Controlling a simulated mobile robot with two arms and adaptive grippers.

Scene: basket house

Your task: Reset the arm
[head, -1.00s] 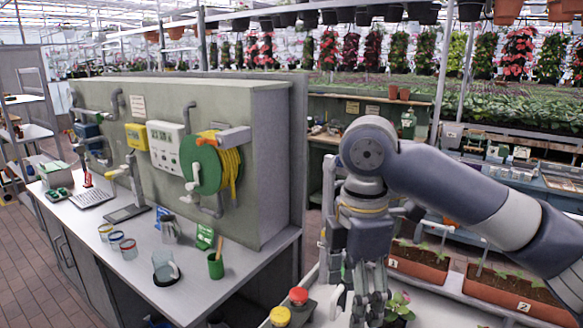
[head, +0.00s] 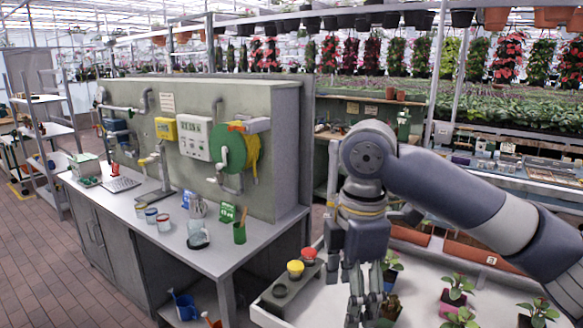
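My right arm comes in from the right, bends at a grey joint and hangs straight down. My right gripper (head: 364,308) points downward at the lower middle of the head view, over or in front of a white tray-like bench with potted plants. Its fingers overlap each other and the plants behind, so how far apart they are is unclear. I see nothing clearly held in it. My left arm and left gripper are out of view.
A grey workbench (head: 215,258) with cups, a green pot (head: 240,233) and a wall-mounted hose reel (head: 236,150) stands left. Brick floor (head: 55,270) is clear at lower left.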

